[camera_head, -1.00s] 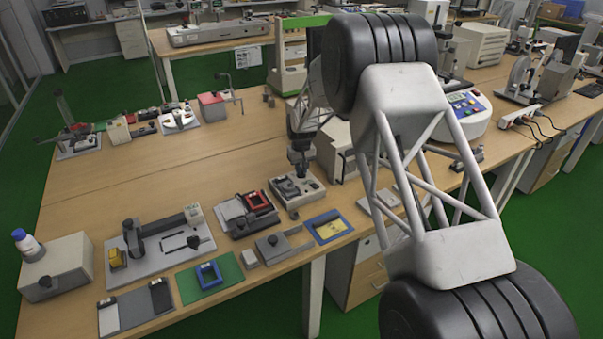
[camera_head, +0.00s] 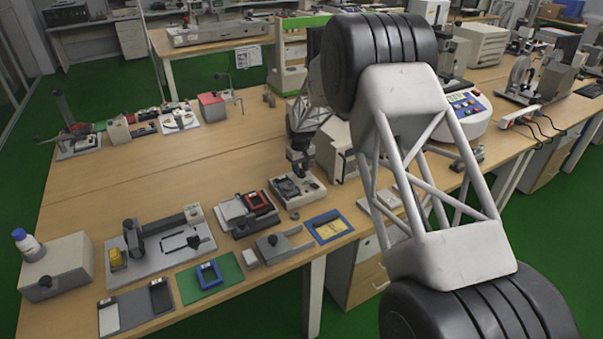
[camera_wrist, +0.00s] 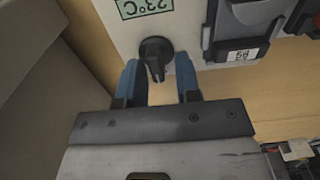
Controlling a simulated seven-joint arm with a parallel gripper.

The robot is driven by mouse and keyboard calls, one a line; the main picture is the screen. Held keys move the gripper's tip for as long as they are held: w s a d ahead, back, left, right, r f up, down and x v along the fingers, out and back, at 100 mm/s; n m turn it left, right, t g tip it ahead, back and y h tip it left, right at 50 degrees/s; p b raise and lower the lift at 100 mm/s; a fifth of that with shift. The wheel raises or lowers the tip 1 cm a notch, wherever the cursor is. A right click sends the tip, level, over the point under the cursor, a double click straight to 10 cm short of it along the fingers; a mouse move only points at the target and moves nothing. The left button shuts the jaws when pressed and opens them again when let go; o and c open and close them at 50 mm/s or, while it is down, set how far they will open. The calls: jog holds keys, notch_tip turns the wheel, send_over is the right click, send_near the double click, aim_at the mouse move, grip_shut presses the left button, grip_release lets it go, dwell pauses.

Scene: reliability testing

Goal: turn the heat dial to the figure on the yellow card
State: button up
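The heat dial looks to be the black ridged knob (camera_wrist: 155,56) on a pale panel (camera_wrist: 120,35) in the wrist view. A green label (camera_wrist: 146,8) beside it reads 23°C, upside down. My gripper (camera_wrist: 158,72) is open, with its two blue fingers apart, one on either side of the knob's near end; I cannot tell whether they touch it. In the head view my gripper (camera_head: 299,172) is over the back of a small pale device (camera_head: 312,190). A yellow card (camera_head: 329,227) lies in a blue frame near the table's front edge; its figure is too small to read.
A dark holder (camera_wrist: 236,28) with a white label is right of the knob. A tray with a red frame (camera_head: 257,201) is left of the device, and a grey fixture (camera_head: 274,246) in front. A large pale housing (camera_head: 331,150) stands close behind.

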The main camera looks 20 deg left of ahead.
aim_at(301, 169)
jog(key=shift+d, duration=0.1)
jog(key=shift+r, duration=2.1)
jog(key=shift+d, duration=0.1)
